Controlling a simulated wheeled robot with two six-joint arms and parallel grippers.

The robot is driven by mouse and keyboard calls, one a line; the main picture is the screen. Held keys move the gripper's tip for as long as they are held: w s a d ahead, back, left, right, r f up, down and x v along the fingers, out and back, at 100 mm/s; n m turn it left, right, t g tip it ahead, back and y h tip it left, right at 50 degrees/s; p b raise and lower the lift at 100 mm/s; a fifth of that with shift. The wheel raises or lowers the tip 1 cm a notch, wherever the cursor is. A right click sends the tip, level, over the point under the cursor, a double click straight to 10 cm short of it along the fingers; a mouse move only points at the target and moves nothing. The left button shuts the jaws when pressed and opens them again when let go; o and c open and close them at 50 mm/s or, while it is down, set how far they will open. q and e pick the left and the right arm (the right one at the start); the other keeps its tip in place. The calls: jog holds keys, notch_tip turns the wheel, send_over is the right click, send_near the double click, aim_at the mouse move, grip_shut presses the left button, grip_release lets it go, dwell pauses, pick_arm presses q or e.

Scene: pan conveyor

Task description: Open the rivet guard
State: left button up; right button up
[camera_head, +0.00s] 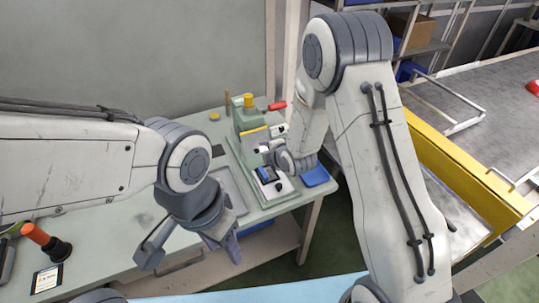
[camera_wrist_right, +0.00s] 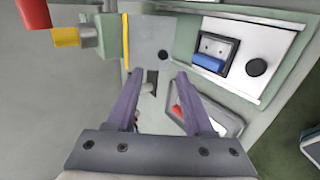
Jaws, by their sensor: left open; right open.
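The rivet machine (camera_head: 245,117) is a green press on the bench, with a yellow top knob and a red handle. Its guard appears to be the grey plate (camera_wrist_right: 152,42) with a yellow edge, which hangs upright in front of the press; it also shows in the head view (camera_head: 255,140). My right gripper (camera_wrist_right: 158,74) is open, its purple fingers spread on either side of the plate's lower part and a small grey peg (camera_wrist_right: 148,88). I cannot tell if they touch. My left gripper (camera_head: 228,252) is open and empty, over the bench's front edge.
A white control panel (camera_wrist_right: 255,58) with a blue switch and black knob sits beside the guard. A blue tray (camera_head: 316,176) lies at the bench's right end. An orange-handled tool (camera_head: 40,238) stands at far left. A yellow-sided conveyor (camera_head: 460,165) runs at right.

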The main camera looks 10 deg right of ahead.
jog(key=v, duration=0.3)
jog(key=shift+b, duration=0.35)
jog(key=m+b, duration=0.4)
jog(key=b, duration=0.6)
send_near(257, 151)
jog(key=w+d+f, duration=0.1)
jog(key=w, duration=0.1)
jog(key=w+a+f+m+b, duration=0.1)
jog(key=m+b, duration=0.3)
jog(key=b, duration=0.6)
jog(key=w+a+f+m+b, duration=0.1)
jog(key=m+b, duration=0.4)
jog(key=b, duration=0.4)
jog(key=w+f+m+g+b, duration=0.1)
jog(key=m+b, duration=0.4)
jog(key=b, duration=0.5)
jog(key=shift+w+a+f+b, duration=0.25)
jog(key=shift+w+a+b, duration=0.05)
jog(key=shift+w+a, duration=0.1)
